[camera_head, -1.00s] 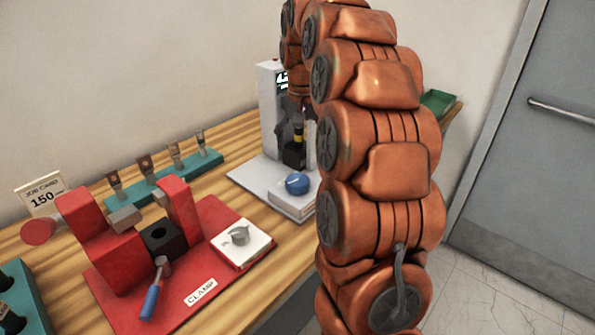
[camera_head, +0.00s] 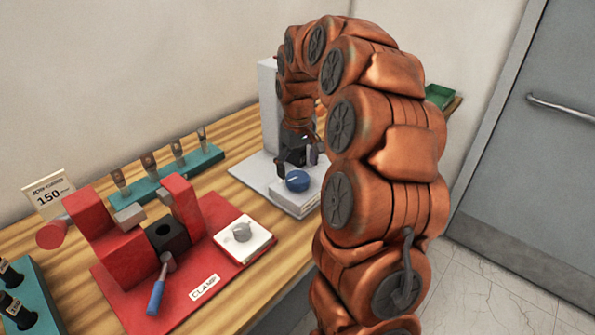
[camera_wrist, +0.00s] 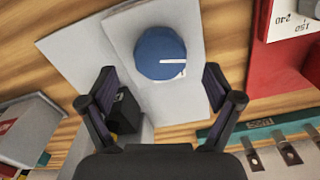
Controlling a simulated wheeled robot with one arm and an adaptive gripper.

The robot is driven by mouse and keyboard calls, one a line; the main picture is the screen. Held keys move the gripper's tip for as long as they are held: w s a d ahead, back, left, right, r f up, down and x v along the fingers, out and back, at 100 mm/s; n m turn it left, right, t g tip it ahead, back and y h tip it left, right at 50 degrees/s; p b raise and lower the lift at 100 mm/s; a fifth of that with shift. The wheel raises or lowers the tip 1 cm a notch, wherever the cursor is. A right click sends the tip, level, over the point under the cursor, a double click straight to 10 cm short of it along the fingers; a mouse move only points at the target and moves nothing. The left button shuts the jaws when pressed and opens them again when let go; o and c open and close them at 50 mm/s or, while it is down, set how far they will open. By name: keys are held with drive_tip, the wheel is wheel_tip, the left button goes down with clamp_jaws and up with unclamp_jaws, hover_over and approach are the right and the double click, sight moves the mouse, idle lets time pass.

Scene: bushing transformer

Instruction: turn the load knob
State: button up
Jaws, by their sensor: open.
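A round blue knob (camera_head: 297,180) with a white pointer line sits on a low white box (camera_head: 305,203) at the front of a white-grey machine. The wrist view shows the same knob (camera_wrist: 161,53) from above, with its white line pointing right. No label naming it as the load knob is readable. My gripper (camera_head: 309,152) is just above and behind the knob in the head view. In the wrist view my gripper (camera_wrist: 159,78) is open and empty, its two dark fingers spread wide below and either side of the knob. I see no contact with it.
A red clamp fixture (camera_head: 215,225) with a grey dial (camera_head: 242,232) and a blue-handled lever (camera_head: 156,297) stands left of the knob. A teal rack (camera_head: 150,188) lies behind. A dark block (camera_wrist: 125,112) is near the left finger.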

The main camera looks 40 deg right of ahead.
sight(296, 180)
drive_tip(key=shift+f, duration=1.4)
drive_tip(key=shift+c, duration=0.3)
drive_tip(key=c, duration=1.1)
drive_tip(key=shift+f, duration=0.1)
